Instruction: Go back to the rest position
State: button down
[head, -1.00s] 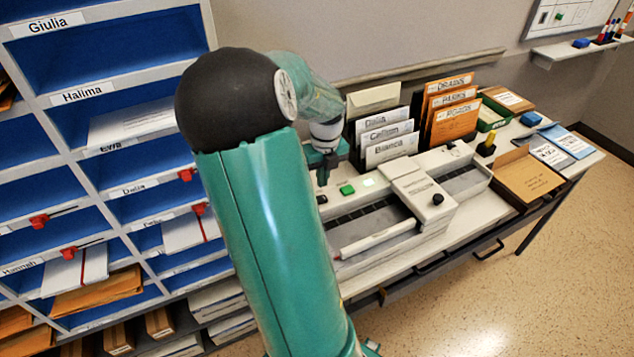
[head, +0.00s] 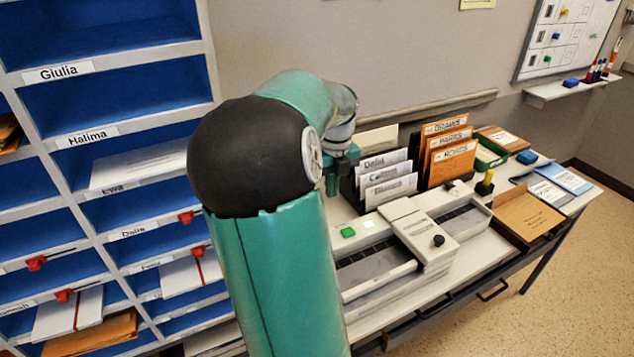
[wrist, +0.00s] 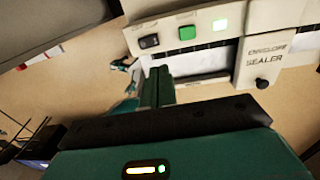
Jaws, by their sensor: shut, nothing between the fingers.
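My arm is folded in the middle of the head view, its forearm reaching right toward the desk. My gripper (head: 333,183) hangs at its end, near the left rear of the envelope sealer (head: 411,222) and beside the white name folders. In the wrist view its two fingers (wrist: 158,86) are together with nothing between them. The sealer also shows in the wrist view (wrist: 222,22), with its green button and lit white lamp. The fingers appear apart from the sealer.
A blue pigeonhole rack (head: 122,102) fills the left side. White folders (head: 388,187) and orange folders (head: 452,160) stand behind the sealer. A brown tray (head: 528,213) lies at the desk's right. Open floor (head: 588,270) lies at the right.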

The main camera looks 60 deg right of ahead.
jog(key=shift+w+a, duration=0.1)
jog(key=w+a+r+n+t, duration=0.15)
jog(key=w+a+n, duration=0.25)
jog(key=a+n, duration=0.55)
jog(key=w+a+r+n+t, duration=0.1)
jog(key=w+a+r+n, duration=0.15)
jog(key=a+n, duration=0.75)
jog(key=s+a+n+t, duration=0.1)
jog(key=s+a+n, duration=0.1)
jog(key=a+n, duration=0.9)
jog(key=s+a+r+n+t, duration=0.1)
jog(key=s+a+n+t, duration=0.1)
jog(key=a+n, duration=0.9)
jog(key=shift+s+r, duration=0.25)
jog(key=shift+s, duration=0.3)
jog(key=shift+a+n, duration=0.1)
jog(key=shift+n, duration=0.15)
